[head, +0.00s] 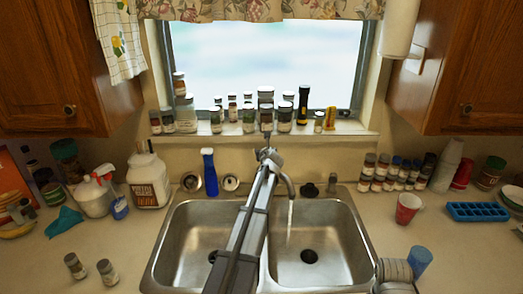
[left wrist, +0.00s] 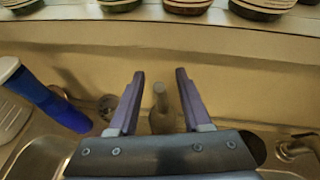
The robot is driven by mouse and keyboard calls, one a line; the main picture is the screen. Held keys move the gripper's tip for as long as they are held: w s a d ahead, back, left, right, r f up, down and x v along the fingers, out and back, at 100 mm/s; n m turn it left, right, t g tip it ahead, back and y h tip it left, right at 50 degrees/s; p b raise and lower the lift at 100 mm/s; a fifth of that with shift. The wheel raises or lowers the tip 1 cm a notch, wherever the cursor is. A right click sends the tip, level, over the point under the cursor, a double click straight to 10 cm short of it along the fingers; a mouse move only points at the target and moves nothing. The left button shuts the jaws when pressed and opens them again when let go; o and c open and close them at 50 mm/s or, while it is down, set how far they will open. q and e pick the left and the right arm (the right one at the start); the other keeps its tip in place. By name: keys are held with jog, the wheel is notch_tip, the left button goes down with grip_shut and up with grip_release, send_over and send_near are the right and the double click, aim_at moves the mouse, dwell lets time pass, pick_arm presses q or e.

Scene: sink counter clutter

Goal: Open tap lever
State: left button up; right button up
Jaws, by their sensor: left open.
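The tap's curved metal spout (head: 289,187) stands behind the double sink, with a thin stream falling from it into the right basin. My left gripper (head: 267,153) is at the tap, its arm crossing over the sink divider. In the left wrist view the gripper (left wrist: 160,76) is open. An upright, rounded tap lever (left wrist: 160,100) stands between its two fingers, with a visible gap on each side. In the head view my gripper and arm hide most of the tap body and lever.
Jars line the window sill (head: 345,128) above. A red cup (head: 407,208) and blue cup (head: 419,262) stand right of the sink (head: 180,225).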

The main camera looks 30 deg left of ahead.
pick_arm(q)
jog(key=p+v, duration=0.1)
jog(key=v, duration=0.5)
jog(key=shift+p, duration=0.4)
